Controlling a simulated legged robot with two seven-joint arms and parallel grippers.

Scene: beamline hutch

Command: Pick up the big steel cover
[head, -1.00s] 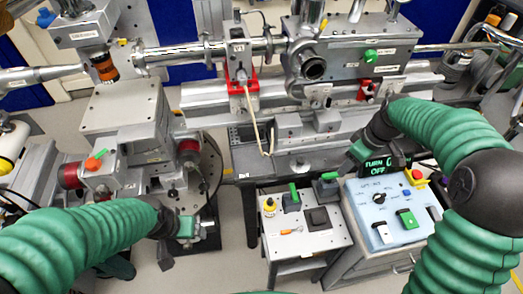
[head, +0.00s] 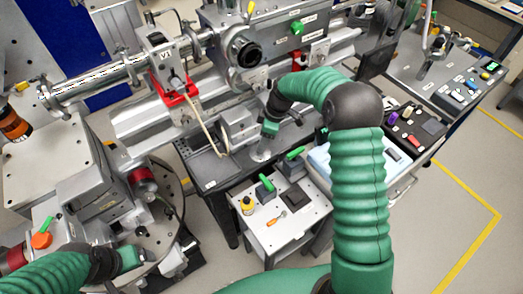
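I cannot tell for certain which part is the big steel cover. A small-looking grey steel piece (head: 262,152) lies on the dark bench top, just below my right gripper (head: 268,132). The gripper is above or against this piece; contact is unclear. My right gripper's fingers are too small and partly hidden to show whether they are open. My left gripper (head: 135,259) is at the lower left, over the round plate of the left-hand stage, and its fingers are not clear either.
A white cart (head: 272,238) with green-handled tools, a yellow bottle and an orange-handled tool stands in front of the bench. A beam pipe (head: 95,82) and a round port (head: 243,52) are behind. My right arm partly hides a pale blue control box (head: 318,165). Open floor (head: 450,200) lies at right.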

